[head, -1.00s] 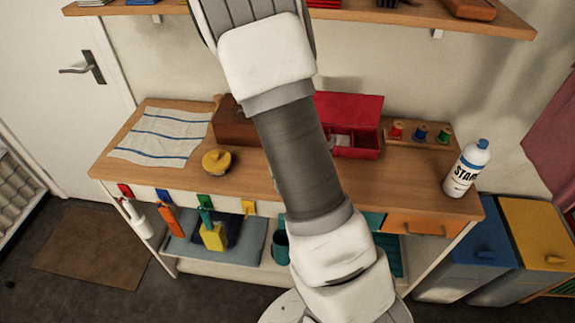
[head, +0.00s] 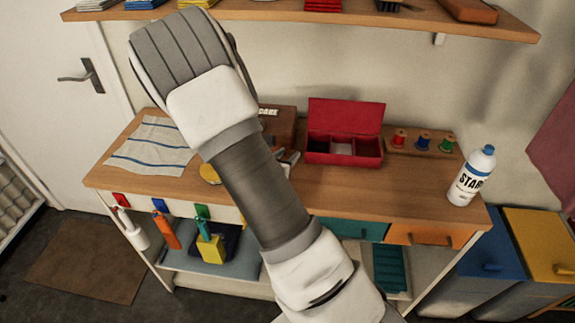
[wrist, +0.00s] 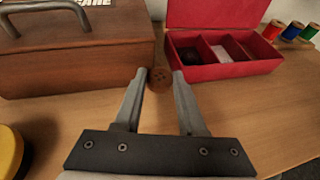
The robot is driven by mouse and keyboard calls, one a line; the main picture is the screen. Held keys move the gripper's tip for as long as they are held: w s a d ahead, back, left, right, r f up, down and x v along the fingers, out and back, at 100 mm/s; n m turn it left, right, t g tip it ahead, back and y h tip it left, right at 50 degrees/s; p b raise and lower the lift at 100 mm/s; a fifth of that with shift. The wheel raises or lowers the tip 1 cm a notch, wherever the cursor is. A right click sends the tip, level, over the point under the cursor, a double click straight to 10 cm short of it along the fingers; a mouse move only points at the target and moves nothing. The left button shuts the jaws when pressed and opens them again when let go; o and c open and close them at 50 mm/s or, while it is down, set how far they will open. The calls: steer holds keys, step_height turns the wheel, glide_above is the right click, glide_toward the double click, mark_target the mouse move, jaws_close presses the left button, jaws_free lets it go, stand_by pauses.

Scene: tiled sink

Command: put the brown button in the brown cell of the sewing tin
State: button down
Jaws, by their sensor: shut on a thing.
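The sewing tin (head: 341,158) is a red box with its lid raised, on the bench top right of the arm. In the wrist view the tin (wrist: 222,73) is at the upper right, with a row of cells: one dark, one pale, one reddish. I cannot tell which cell is brown. My gripper (wrist: 159,76) is shut on the brown button (wrist: 159,78), a small round piece with holes, held between the fingertips. The button is left of the tin and apart from it. In the head view my arm hides the gripper and button.
A brown wooden box (wrist: 75,62) with a handle stands close left of my gripper. A yellow round thing (wrist: 8,152) is at the lower left. Thread spools (head: 423,142) and a white bottle (head: 470,178) stand right of the tin. The bench front is mostly clear.

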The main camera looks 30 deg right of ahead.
steer(key=shift+f, duration=1.95)
steer(key=shift+f+b, duration=0.25)
steer(key=shift+b, duration=0.15)
steer(key=shift+c, duration=2.4)
jaws_free()
steer(key=shift+r, duration=0.1)
steer(key=shift+r, duration=0.1)
